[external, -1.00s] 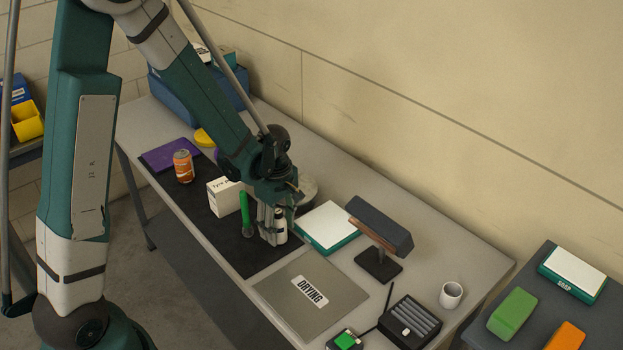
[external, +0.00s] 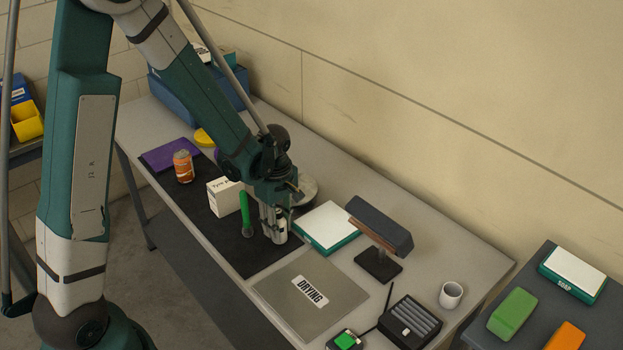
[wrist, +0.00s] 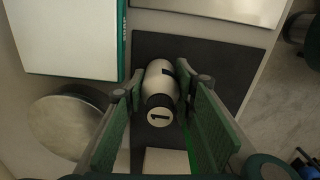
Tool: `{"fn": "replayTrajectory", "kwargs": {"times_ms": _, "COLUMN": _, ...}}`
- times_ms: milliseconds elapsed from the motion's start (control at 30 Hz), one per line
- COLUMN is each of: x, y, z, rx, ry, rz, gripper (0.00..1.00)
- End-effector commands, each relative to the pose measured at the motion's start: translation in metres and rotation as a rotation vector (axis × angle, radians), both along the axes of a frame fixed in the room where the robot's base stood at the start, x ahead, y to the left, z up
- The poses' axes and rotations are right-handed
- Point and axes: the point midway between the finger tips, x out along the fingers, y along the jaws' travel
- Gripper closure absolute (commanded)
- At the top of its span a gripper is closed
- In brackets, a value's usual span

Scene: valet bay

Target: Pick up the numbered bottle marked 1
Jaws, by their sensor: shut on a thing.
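The numbered bottle (wrist: 160,84) is silver-white with a dark neck, and the cap facing the wrist camera carries a 1. My gripper (wrist: 160,97) has its two green-padded fingers on either side of the bottle and is shut on it. In the external view my gripper (external: 269,228) is low over the dark mat, with the bottle (external: 281,232) partly hidden by the fingers. I cannot tell whether the bottle's base touches the mat.
A green-handled brush (external: 245,210) and white box (external: 224,196) stand close left of my gripper. A round metal tin (external: 308,188) and white-topped teal box (external: 327,226) are close on the right. An orange can (external: 184,166) stands farther left. The grey DRYING mat (external: 290,277) is clear.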

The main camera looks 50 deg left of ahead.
Motion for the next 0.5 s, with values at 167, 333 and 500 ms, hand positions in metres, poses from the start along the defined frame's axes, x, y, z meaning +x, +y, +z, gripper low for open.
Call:
{"fn": "replayTrajectory", "kwargs": {"times_ms": 167, "x": 0.000, "y": 0.000, "z": 0.005, "rx": 0.000, "ry": 0.000, "rz": 0.000, "gripper": 0.87}}
{"fn": "replayTrajectory", "kwargs": {"times_ms": 333, "x": 0.000, "y": 0.000, "z": 0.014, "rx": 0.000, "ry": 0.000, "rz": 0.000, "gripper": 0.87}}
{"fn": "replayTrajectory", "kwargs": {"times_ms": 500, "x": 0.000, "y": 0.000, "z": 0.030, "rx": 0.000, "ry": 0.000, "rz": 0.000, "gripper": 0.87}}
